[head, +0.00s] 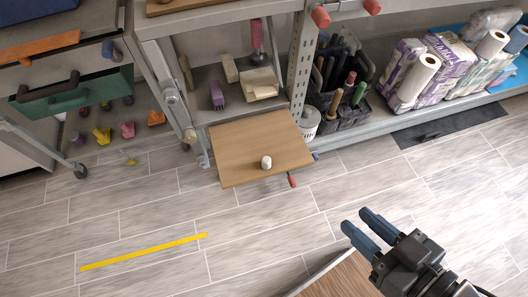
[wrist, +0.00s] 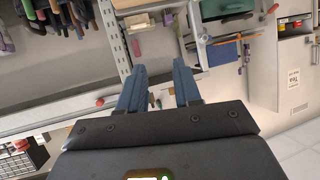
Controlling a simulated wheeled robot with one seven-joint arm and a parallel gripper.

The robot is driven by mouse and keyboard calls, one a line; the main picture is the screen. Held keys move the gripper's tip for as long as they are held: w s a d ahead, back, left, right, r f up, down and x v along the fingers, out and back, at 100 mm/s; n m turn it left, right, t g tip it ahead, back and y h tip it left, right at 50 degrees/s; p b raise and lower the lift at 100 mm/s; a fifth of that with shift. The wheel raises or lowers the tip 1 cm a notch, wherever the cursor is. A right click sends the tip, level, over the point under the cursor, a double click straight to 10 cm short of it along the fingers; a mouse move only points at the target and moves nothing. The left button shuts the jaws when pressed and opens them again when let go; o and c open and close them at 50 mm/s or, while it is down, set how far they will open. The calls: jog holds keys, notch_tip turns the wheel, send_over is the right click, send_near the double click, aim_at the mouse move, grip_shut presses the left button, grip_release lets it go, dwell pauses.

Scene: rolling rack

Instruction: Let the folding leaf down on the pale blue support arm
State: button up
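The folding leaf looks to be the light wooden board (head: 245,150) at the front of the rolling rack in the head view, with a small white knob-like piece (head: 266,162) on it. Its broad face shows; I cannot tell its exact tilt. A red-tipped rod (head: 292,181) sticks out past the board's near right edge. I cannot make out a pale blue colour on it, and most of it is hidden under the board. My gripper (head: 367,228) is open and empty, to the lower right of the board and apart from it. Its two blue fingers also show apart in the wrist view (wrist: 159,92).
Wooden blocks (head: 260,83) lie on the rack shelf behind the board. A black tool caddy (head: 340,95) and paper-towel packs (head: 410,75) stand on the shelving to the right. A green drawer (head: 70,95) is at left.

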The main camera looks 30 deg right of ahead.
jog(key=o, duration=0.4)
jog(key=w+f+g, duration=0.1)
jog(key=w+f, duration=0.1)
jog(key=f, duration=0.1)
jog(key=w+f+m+g, duration=0.1)
jog(key=w+f, duration=0.2)
jog(key=f, duration=0.1)
jog(key=w+f+g, duration=0.1)
jog(key=w+f, duration=0.2)
jog(key=f, duration=0.1)
jog(key=shift+w+a+f+m+g, duration=0.2)
jog(key=shift+a+f+m+g, duration=0.1)
jog(key=shift+m+g, duration=0.1)
jog(key=shift+c, duration=0.2)
jog(key=m+g+p, duration=0.1)
jog(key=m+g, duration=0.3)
jog(key=g, duration=0.5)
send_over(267, 160)
jog(key=shift+w+a+r, duration=0.15)
jog(key=shift+w+r, duration=0.05)
jog(key=shift+r, duration=0.05)
jog(key=shift+s+f+b, duration=0.1)
jog(key=shift+f+b, duration=0.25)
jog(key=shift+f, duration=3.45)
jog(key=shift+c, duration=0.5)
grip_shut()
